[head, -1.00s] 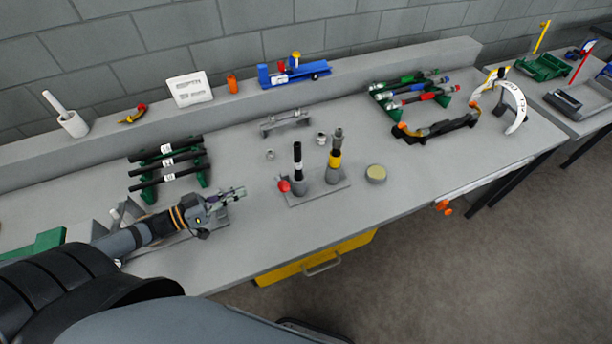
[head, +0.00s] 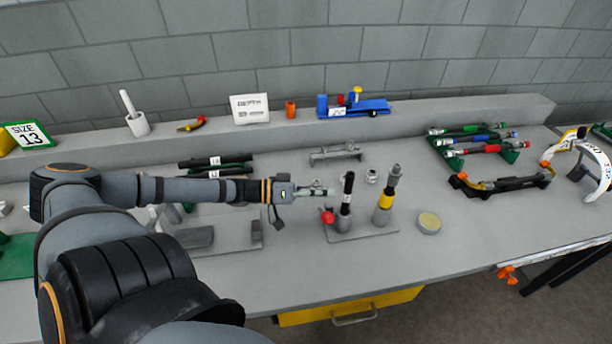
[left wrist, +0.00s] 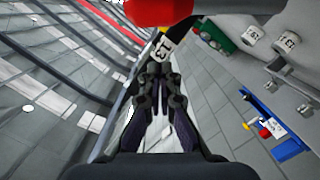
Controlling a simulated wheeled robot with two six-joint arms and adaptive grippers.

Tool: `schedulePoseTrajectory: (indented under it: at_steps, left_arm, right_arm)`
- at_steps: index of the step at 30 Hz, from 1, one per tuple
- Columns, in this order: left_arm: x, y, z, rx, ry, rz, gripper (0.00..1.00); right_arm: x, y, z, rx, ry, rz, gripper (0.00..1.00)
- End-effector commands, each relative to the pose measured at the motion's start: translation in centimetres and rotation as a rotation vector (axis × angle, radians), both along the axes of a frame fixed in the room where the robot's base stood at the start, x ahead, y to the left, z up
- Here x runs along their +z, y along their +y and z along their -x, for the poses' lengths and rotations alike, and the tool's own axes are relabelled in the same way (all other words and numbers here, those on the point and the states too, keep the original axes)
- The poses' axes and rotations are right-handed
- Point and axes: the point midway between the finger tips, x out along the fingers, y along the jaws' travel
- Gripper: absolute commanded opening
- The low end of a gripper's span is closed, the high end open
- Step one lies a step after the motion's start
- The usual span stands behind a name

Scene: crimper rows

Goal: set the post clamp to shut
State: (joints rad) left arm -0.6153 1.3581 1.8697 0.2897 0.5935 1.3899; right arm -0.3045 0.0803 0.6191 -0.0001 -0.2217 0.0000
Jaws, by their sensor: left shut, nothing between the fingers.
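The post clamp appears to be the left post on a grey base plate (head: 362,234): a grey post (head: 343,221) with a red knob (head: 327,216) low at its left and a black rod (head: 348,184) upright in it. My left gripper (head: 328,191) is shut and empty, just left of the rod and above the knob. Whether it touches the rod cannot be told. In the left wrist view the shut fingers (left wrist: 161,95) point towards a label marked 13 (left wrist: 165,47), with a large red part (left wrist: 160,10) close above it. The clamp's setting cannot be read. My right gripper is not in view.
A second post with a yellow band (head: 383,215) stands right on the same plate. A round tin (head: 429,222) is beside it. A grey rack (head: 335,153) stands behind. Black rods (head: 215,161) lie behind my left arm.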

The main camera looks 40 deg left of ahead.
Motion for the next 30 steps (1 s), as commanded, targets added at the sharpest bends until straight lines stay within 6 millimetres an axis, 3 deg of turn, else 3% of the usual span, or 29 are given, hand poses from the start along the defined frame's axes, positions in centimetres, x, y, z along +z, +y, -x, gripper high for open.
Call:
schedulePoseTrajectory:
  at_steps: [1, 3, 10, 30]
  left_arm:
    - [-1.0, -0.7, -0.5, -0.003, -0.005, 0.000, 0.00]
    - [-1.0, -0.6, 0.4, 0.004, 0.005, 0.003, 0.00]
    - [-2.7, -0.9, 2.1, 0.002, 0.002, 0.000, 0.00]
    - [-3.3, -1.4, 2.7, 0.000, -0.045, -0.051, 0.00]
  right_arm:
    - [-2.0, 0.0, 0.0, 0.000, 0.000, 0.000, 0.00]
    - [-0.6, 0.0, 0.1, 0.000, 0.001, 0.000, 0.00]
    - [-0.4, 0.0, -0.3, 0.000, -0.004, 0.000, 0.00]
    - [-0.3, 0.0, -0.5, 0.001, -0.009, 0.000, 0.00]
